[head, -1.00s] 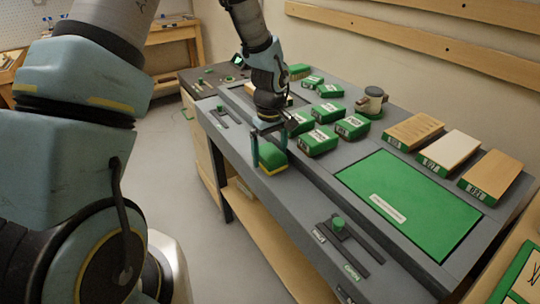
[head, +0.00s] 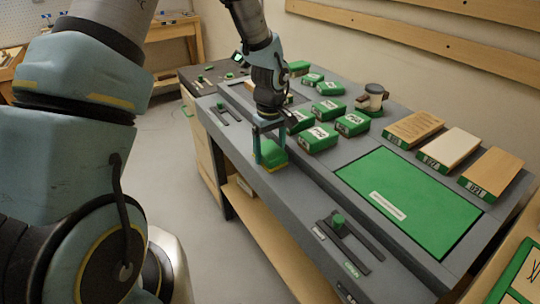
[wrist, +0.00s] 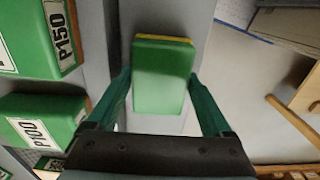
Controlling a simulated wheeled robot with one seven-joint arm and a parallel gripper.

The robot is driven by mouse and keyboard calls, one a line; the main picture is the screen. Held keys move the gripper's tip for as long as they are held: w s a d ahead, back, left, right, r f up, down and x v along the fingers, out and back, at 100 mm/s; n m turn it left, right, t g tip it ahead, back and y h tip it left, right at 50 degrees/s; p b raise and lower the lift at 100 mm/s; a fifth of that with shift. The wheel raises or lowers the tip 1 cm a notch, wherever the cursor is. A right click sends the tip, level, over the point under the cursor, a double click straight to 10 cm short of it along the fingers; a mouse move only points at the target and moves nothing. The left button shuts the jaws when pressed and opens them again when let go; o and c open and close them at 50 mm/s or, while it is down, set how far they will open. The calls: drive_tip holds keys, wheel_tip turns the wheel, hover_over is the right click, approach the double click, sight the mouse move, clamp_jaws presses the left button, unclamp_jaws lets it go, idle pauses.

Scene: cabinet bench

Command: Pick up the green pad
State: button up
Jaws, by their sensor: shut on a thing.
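The green pad (wrist: 163,75) is a small green block with a yellow layer along its far edge. In the wrist view it lies between the two fingers of my gripper (wrist: 161,88), which is shut on its sides. In the head view the pad (head: 272,155) is at the front edge of the grey bench, below my gripper (head: 270,147). Whether it touches the bench or is just above it is hard to tell.
Several green-labelled blocks (head: 319,138) stand to the right of my gripper. A mug (head: 373,98) is behind them. A green panel (head: 410,200) and a slider with a green knob (head: 338,222) lie farther right. The bench front drops to open floor (head: 190,225).

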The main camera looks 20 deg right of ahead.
sight(270, 149)
wheel_tip(270, 149, up, 10)
drive_tip(key=shift+r+b, duration=0.1)
drive_tip(key=shift+b, duration=1.05)
